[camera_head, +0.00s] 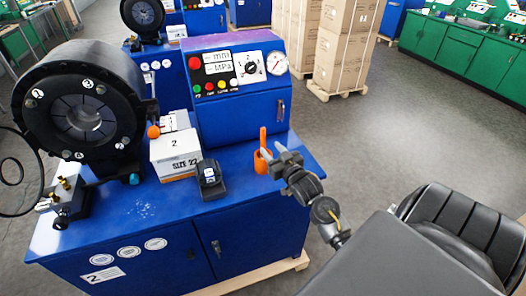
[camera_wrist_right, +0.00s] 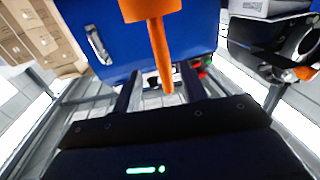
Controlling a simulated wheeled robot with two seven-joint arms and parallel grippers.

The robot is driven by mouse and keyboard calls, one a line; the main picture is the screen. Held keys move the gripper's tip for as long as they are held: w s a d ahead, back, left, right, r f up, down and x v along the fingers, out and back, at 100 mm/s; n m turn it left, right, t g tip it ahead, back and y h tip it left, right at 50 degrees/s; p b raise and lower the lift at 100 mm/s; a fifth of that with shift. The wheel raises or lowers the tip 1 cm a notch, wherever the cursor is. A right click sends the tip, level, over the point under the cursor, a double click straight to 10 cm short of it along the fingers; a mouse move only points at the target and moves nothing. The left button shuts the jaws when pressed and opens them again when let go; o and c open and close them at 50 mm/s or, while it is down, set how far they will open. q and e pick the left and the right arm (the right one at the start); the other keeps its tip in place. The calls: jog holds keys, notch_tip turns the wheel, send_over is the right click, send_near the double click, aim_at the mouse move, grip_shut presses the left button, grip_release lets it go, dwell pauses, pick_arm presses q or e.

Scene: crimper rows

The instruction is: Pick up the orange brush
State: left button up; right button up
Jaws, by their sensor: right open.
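The orange brush (camera_head: 263,138) stands upright at the right part of the blue machine's top, with a wider orange part low down. My right gripper (camera_head: 276,162) is open beside it, and its jaws reach the brush from the right, partly covering its lower part. In the right wrist view the brush (camera_wrist_right: 157,45) comes down from the top edge, wide above and narrow below. Its narrow end shows between the two dark fingers of my right gripper (camera_wrist_right: 158,90), with gaps on both sides. I cannot tell whether a finger touches it. My left gripper is out of view.
A black scanner-like device (camera_head: 210,180) and a white box marked "SIZE 22" (camera_head: 175,155) lie left of the brush. A blue control cabinet (camera_head: 240,110) stands behind, and a big black crimper head (camera_head: 80,115) at left.

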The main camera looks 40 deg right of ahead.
aim_at(265, 143)
jog(key=shift+w, duration=0.35)
jog(key=shift+r, duration=0.1)
jog(key=w, duration=0.1)
jog(key=w+p, duration=0.1)
jog(key=w, duration=0.1)
jog(key=w+p, duration=0.1)
jog(key=shift+w+d, duration=0.25)
jog(key=shift+d, duration=0.05)
jog(key=shift+w+f, duration=0.2)
jog(key=shift+w, duration=0.1)
jog(key=shift+c, duration=0.2)
grip_shut()
